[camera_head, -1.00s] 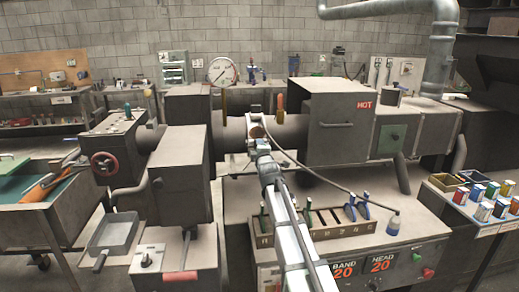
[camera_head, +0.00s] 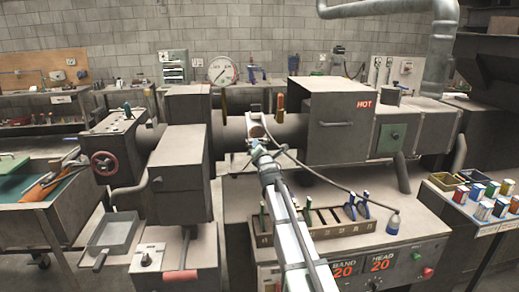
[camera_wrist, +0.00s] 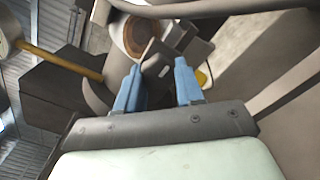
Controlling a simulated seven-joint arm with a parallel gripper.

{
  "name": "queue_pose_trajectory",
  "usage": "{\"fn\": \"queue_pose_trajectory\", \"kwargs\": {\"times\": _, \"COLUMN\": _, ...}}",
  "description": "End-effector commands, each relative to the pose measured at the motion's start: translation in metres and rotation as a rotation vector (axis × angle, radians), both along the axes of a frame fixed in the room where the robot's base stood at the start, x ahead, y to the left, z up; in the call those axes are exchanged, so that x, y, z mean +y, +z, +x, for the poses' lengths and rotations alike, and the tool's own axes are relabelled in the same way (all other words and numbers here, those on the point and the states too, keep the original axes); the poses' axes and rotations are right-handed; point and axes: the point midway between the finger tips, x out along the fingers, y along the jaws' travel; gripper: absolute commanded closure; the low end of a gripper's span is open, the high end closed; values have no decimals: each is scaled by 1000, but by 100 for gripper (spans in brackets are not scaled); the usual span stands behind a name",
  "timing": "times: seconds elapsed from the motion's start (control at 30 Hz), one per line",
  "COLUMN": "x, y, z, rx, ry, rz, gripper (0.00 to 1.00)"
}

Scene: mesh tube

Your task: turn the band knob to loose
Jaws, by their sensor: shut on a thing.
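My gripper (camera_wrist: 157,68) has two blue fingers, with a grey metal tab (camera_wrist: 152,55) between their tips. The tab may be the band knob, but I cannot tell for sure. Behind it in the wrist view is a round opening with a brown, copper-toned face (camera_wrist: 140,38). In the head view my gripper (camera_head: 257,141) is at the front of the dark horizontal barrel (camera_head: 287,130), left of the box marked HOT. My own arm hides much of the contact there. No loose or tight marking is readable.
The HOT box (camera_head: 335,120) stands close right of my gripper, and a dark upright housing (camera_head: 180,170) stands to its left. A tool rack (camera_head: 345,232) and a panel with BAND (camera_head: 343,269) and HEAD readouts lie below. A dark cable crosses near my wrist.

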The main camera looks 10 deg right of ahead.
Motion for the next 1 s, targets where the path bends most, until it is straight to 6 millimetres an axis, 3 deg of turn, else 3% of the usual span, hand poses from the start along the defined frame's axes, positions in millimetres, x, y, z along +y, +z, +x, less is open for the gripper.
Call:
{"fn": "queue_pose_trajectory", "kwargs": {"times": 0.7, "x": 0, "y": 0, "z": 0, "rx": 0, "ry": 0, "rz": -72, "gripper": 93}}
{"fn": "queue_pose_trajectory", "kwargs": {"times": 0.73, "x": 0, "y": 0, "z": 0, "rx": 0, "ry": 0, "rz": -72, "gripper": 60}}
{"fn": "queue_pose_trajectory", "kwargs": {"times": 1.0, "x": 0, "y": 0, "z": 0, "rx": 0, "ry": 0, "rz": -70, "gripper": 37}}
